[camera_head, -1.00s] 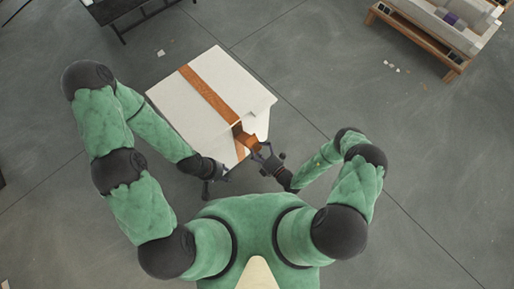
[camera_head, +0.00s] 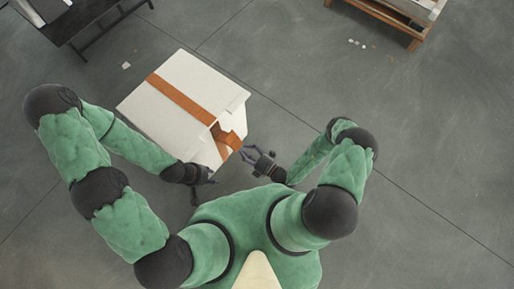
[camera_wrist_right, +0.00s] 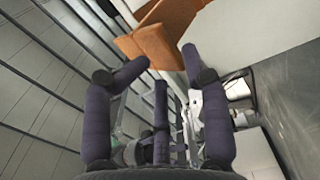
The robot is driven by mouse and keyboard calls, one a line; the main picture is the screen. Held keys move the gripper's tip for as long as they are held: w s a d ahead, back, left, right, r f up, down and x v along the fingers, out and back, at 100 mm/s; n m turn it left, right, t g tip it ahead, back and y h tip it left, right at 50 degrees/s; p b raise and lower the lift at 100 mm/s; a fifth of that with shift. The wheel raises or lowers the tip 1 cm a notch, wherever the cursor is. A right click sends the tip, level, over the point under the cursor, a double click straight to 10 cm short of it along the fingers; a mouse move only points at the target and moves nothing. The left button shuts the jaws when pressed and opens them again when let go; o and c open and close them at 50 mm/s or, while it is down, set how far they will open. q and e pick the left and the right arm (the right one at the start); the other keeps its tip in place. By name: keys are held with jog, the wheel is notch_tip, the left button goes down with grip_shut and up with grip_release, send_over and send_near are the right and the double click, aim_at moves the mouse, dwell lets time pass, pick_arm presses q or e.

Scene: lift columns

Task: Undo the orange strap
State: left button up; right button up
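A white box (camera_head: 185,75) stands on the floor in front of me. An orange strap (camera_head: 180,96) runs across its top and down the side facing me. Near the box's near right corner, a loose-looking orange flap (camera_head: 230,138) of the strap sticks out. My right gripper (camera_head: 243,152) is just beside this flap, open and apparently empty. In the right wrist view, the orange strap (camera_wrist_right: 160,45) shows beyond the two spread fingers (camera_wrist_right: 160,62). My left gripper (camera_head: 213,179) is low by the box's near side, left of the flap; its finger opening is too small to tell.
A dark bench or table (camera_head: 80,20) stands at the upper left. A wooden pallet (camera_head: 385,20) with pale goods is at the upper right. Small pale scraps lie on the floor. The grey floor (camera_head: 430,140) to the right is clear.

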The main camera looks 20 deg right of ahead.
jog(key=v, duration=0.7)
jog(key=shift+s, duration=0.25)
jog(key=shift+d, duration=0.1)
